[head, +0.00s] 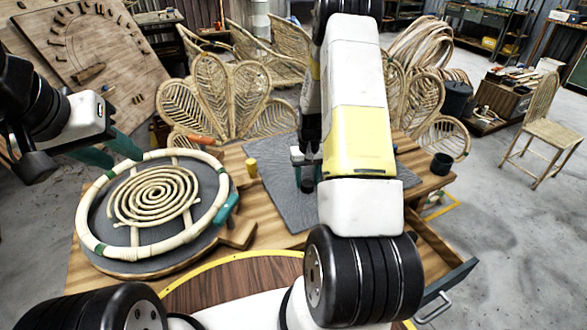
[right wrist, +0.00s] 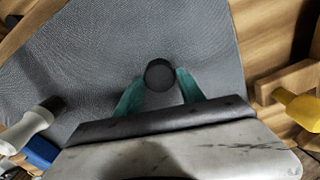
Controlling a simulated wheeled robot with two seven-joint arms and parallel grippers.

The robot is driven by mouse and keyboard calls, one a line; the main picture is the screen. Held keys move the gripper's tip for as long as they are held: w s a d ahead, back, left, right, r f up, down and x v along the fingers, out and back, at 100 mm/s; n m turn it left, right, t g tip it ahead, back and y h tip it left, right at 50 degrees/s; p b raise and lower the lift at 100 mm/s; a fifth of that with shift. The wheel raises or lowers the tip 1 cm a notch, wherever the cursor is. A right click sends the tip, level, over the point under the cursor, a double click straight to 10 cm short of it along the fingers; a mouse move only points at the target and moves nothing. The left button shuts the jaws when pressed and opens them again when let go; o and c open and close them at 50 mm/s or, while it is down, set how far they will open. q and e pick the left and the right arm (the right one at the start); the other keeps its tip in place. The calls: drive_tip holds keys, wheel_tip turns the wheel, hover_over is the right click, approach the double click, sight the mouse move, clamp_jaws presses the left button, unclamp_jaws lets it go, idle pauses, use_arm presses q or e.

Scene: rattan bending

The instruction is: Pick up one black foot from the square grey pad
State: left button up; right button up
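The square grey pad (head: 270,190) lies on the wooden workbench and fills much of the right wrist view (right wrist: 100,60). My right gripper (head: 303,178) points down over the pad. In the right wrist view its teal fingertips (right wrist: 160,80) sit on both sides of one round black foot (right wrist: 159,73), with no clear gap. The foot (head: 308,186) shows dark under the gripper in the head view; whether it touches the pad I cannot tell. My right arm hides part of the pad. My left gripper (head: 110,154) is open and empty over the rattan ring's far left side.
A rattan ring (head: 85,232) with a spiral lies on a round board at left. A black cup (head: 441,163) stands at the bench's right. A yellow piece (head: 251,167) stands by the pad. An open drawer (head: 445,283) juts out at front right.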

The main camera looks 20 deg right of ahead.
drive_tip(key=c, duration=0.9)
drive_tip(key=shift+o, duration=0.2)
drive_tip(key=shift+r, duration=0.1)
